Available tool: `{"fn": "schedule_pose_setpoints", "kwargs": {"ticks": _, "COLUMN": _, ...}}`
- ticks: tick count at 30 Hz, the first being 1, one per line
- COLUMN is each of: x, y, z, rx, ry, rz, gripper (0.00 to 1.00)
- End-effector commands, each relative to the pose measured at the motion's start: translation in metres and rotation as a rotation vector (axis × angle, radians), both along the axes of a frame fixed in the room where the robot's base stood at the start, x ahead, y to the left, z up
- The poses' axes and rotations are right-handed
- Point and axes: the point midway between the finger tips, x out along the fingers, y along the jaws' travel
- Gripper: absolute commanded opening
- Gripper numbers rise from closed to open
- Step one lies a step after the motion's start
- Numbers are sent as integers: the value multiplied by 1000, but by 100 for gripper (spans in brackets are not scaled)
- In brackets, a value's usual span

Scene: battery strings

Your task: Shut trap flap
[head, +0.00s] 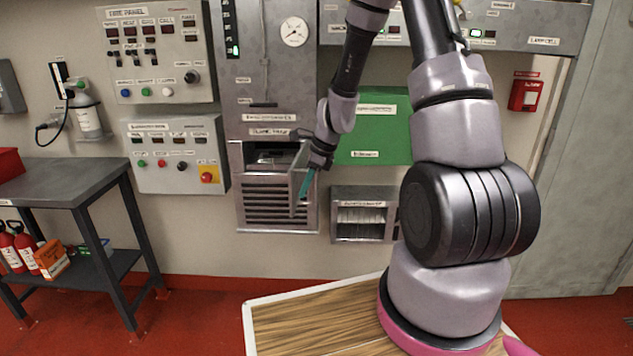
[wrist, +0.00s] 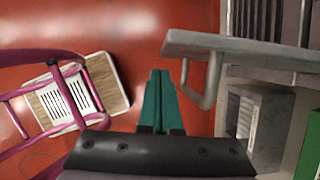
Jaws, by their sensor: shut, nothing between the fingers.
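The trap flap (head: 301,178) is a grey panel at the right side of the louvred trap housing (head: 275,208). It stands open, projecting from the wall. In the wrist view the flap (wrist: 245,46) shows nearly edge-on, with a U-shaped handle (wrist: 208,88) on its outer face. My gripper (head: 307,184) has teal fingers and is at the flap's right side in the head view. In the wrist view my gripper (wrist: 158,78) is shut and empty, left of the handle with a small gap in the picture. Whether it touches the flap cannot be told.
A small open wall box (head: 362,218) sits right of the trap, also in the wrist view (wrist: 258,122). A green panel (head: 373,130) is above it. A control panel (head: 175,155) is at left, and a workbench (head: 70,178) stands farther left. The red floor between is clear.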

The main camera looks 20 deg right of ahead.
Motion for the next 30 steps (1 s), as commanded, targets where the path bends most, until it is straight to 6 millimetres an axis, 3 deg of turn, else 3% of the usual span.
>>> {"fn": "schedule_pose_setpoints", "kwargs": {"ticks": 6, "x": 6, "y": 12, "z": 0, "rx": -1, "ry": 1, "rz": -1, "gripper": 0}}
{"fn": "schedule_pose_setpoints", "kwargs": {"ticks": 20, "x": 7, "y": 16, "z": 0, "rx": -1, "ry": 0, "rz": -11, "gripper": 0}}
{"fn": "schedule_pose_setpoints", "kwargs": {"ticks": 26, "x": 14, "y": 34, "z": 0, "rx": 0, "ry": -1, "rz": -70, "gripper": 0}}
{"fn": "schedule_pose_setpoints", "kwargs": {"ticks": 30, "x": 24, "y": 56, "z": 0, "rx": -1, "ry": -1, "rz": -155, "gripper": 0}}
